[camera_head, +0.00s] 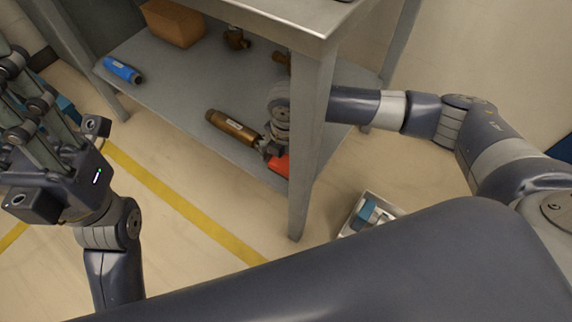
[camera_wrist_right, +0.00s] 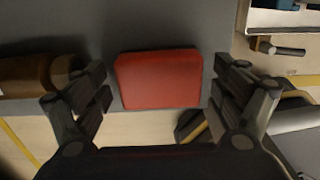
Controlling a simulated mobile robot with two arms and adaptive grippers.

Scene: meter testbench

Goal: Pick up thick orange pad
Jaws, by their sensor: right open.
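The orange pad (camera_head: 281,166), red-orange in colour, lies on the grey lower shelf near its front edge. In the head view it is partly hidden by my right gripper (camera_head: 270,150) and the table leg. In the right wrist view the pad (camera_wrist_right: 158,79) shows as a rounded block between the two spread fingers of my right gripper (camera_wrist_right: 160,92). The gripper is open and empty, with a gap on each side of the pad. My left gripper (camera_head: 25,100) is at the far left, away from the shelf; its finger opening is unclear.
A bronze cylinder (camera_head: 231,127) lies close beside the pad, left of it. A blue cylinder (camera_head: 123,70), a brown box (camera_head: 173,22) and brass fittings (camera_head: 236,38) are farther off on the shelf (camera_head: 180,85). The table leg (camera_head: 309,140) stands close by. A bin (camera_head: 352,214) stands on the floor.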

